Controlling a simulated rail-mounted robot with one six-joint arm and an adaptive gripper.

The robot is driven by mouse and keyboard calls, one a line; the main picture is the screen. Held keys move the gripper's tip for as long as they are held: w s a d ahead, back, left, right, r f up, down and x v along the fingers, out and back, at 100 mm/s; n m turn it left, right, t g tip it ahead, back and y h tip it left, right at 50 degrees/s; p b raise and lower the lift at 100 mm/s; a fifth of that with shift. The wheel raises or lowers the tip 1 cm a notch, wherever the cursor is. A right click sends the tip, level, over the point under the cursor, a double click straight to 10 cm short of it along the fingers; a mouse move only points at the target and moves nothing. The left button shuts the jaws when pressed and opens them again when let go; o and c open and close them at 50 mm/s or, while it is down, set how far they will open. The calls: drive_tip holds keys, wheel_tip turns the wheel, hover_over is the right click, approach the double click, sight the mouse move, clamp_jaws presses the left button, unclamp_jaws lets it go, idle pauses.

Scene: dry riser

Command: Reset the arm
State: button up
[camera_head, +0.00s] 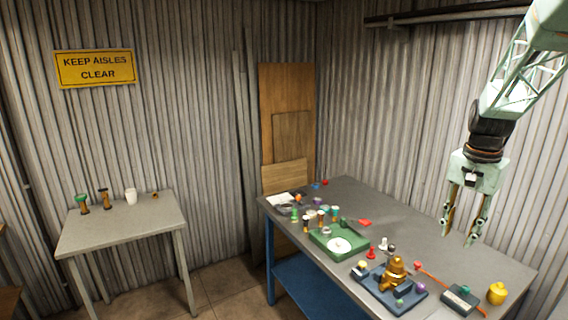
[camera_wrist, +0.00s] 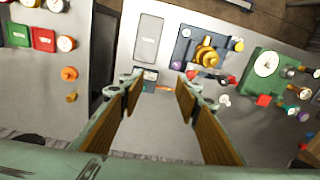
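My gripper (camera_head: 460,233) hangs pointing down above the right part of the grey-topped table (camera_head: 390,215) in the head view. Its two fingers are apart with nothing between them. In the wrist view my gripper (camera_wrist: 160,84) also shows two tan-padded fingers spread wide, with bare tabletop and a small dark box (camera_wrist: 150,74) beyond them. The arm comes in from the upper right and touches nothing that I can see.
A blue tray (camera_head: 378,281) with a brass fitting (camera_head: 396,270), a green tray with a white disc (camera_head: 340,246), a dark box (camera_head: 461,298) and a yellow pot (camera_head: 497,293) stand on the table. A side table (camera_head: 120,228) holds small items. Corrugated walls enclose the corner.

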drive_tip(key=s+a+r+n+t, duration=0.1)
drive_tip(key=s+a+r+n, duration=0.2)
drive_tip(key=s+a+r, duration=0.45)
drive_tip(key=s+a+r+n+t, duration=0.1)
drive_tip(key=s+a+r+n, duration=0.1)
drive_tip(key=s+a+r, duration=0.55)
drive_tip(key=s+a+f+n, duration=0.1)
drive_tip(key=s+a+n, duration=0.1)
drive_tip(key=s+a, duration=0.3)
drive_tip(key=s+a+f+n+b, duration=0.1)
drive_tip(key=s+a, duration=0.4)
drive_tip(key=s, duration=0.6)
drive_tip(key=s+a+f+n+t, duration=0.1)
drive_tip(key=s+a+n, duration=0.2)
drive_tip(key=s, duration=0.6)
drive_tip(key=shift+a+b, duration=0.3)
drive_tip(key=shift+a, duration=0.9)
drive_tip(key=shift+s, duration=0.1)
wheel_tip(320, 180, down, 10)
drive_tip(key=b, duration=1)
drive_tip(key=shift+f, duration=0.2)
